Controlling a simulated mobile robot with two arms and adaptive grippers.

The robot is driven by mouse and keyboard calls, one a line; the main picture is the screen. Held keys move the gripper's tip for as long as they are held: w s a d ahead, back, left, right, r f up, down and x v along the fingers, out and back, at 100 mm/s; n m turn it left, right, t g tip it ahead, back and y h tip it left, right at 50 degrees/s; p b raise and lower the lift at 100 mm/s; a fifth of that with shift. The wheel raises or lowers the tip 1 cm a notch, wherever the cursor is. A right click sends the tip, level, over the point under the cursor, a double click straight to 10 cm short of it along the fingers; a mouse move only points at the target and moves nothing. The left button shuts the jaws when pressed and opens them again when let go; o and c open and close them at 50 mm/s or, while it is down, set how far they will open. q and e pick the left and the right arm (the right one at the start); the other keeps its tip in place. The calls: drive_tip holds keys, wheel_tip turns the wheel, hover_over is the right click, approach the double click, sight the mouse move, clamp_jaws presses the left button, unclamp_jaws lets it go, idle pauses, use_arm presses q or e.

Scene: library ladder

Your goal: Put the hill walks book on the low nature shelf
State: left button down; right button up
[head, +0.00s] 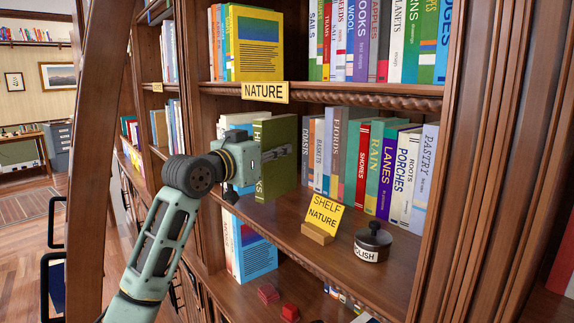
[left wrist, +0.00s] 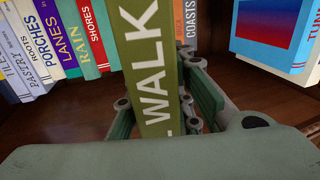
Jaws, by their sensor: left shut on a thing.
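The hill walks book (head: 277,176) is dark olive green and upright, with pale spine lettering. It is in the space on the left of the low nature shelf (head: 300,225), beside the row of books. My left gripper (head: 283,152) is shut on it. In the left wrist view the book (left wrist: 148,60), lettered "WALK", is between the two fingers of the left gripper (left wrist: 160,112). I cannot tell whether its bottom touches the shelf board. My right gripper is not in view.
A yellow "SHELF NATURE" sign (head: 325,213) on a wooden block and a dark polish tin (head: 372,243) stand at the shelf front. A row of books (head: 365,165) fills the right. A "NATURE" label (head: 265,92) is on the board above. A ladder rail (head: 100,120) stands left.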

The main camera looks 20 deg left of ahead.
sight(287, 172)
use_arm(q)
drive_tip(key=w, duration=0.1)
drive_tip(key=w+d+f+p, duration=0.1)
drive_tip(key=w+f, duration=0.1)
drive_tip(key=shift+w+d+p, duration=0.3)
drive_tip(key=shift+w+p, duration=0.1)
drive_tip(key=shift+s+a+f, duration=0.1)
drive_tip(key=shift+a+f, duration=0.05)
drive_tip(key=shift+f, duration=0.5)
wheel_tip(287, 172, down, 2)
drive_tip(key=shift+f+p, duration=0.2)
drive_tip(key=shift+p, duration=0.6)
drive_tip(key=shift+f+p, duration=0.25)
drive_tip(key=shift+p, duration=0.1)
drive_tip(key=shift+w+f, duration=0.2)
drive_tip(key=shift+f, duration=0.1)
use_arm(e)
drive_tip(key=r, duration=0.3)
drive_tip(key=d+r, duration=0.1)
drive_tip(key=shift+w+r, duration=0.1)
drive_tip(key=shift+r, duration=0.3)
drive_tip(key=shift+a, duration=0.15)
